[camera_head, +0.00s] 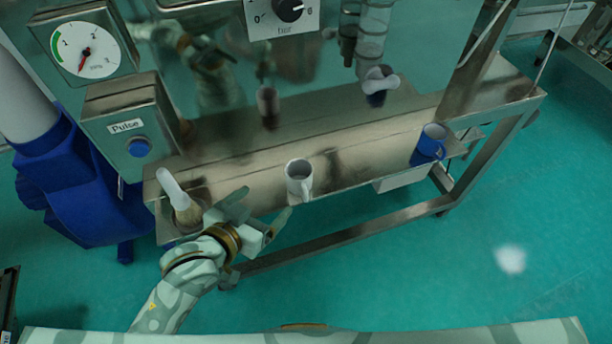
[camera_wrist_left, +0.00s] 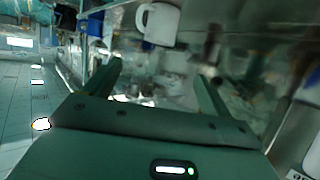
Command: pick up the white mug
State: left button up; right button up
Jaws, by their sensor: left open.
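The white mug (camera_head: 299,178) stands upright on the metal shelf in the head view, near its front edge, with its handle toward the front. My left gripper (camera_head: 262,205) is open and empty, to the left of the mug and nearer to me, apart from it. In the left wrist view the mug (camera_wrist_left: 160,24) shows at the top, beyond the two spread fingers of the gripper (camera_wrist_left: 158,75). My right gripper is in neither view.
A blue mug (camera_head: 430,142) stands farther right on the shelf (camera_head: 350,164). A brush with a white handle (camera_head: 174,188) stands at the shelf's left end, close to my left arm. The machine's reflective metal panel (camera_head: 330,70) rises behind the shelf.

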pick_arm(q)
jog(key=b, duration=0.2)
send_near(305, 166)
jog(key=shift+w+d+f, duration=0.15)
jog(key=shift+w+d, duration=0.05)
jog(key=shift+w, duration=0.4)
jog(key=x, duration=0.5)
jog(key=shift+d+f+b, duration=0.1)
jog(key=shift+b, duration=0.2)
jog(key=shift+c, duration=1.2)
jog(key=c, duration=0.8)
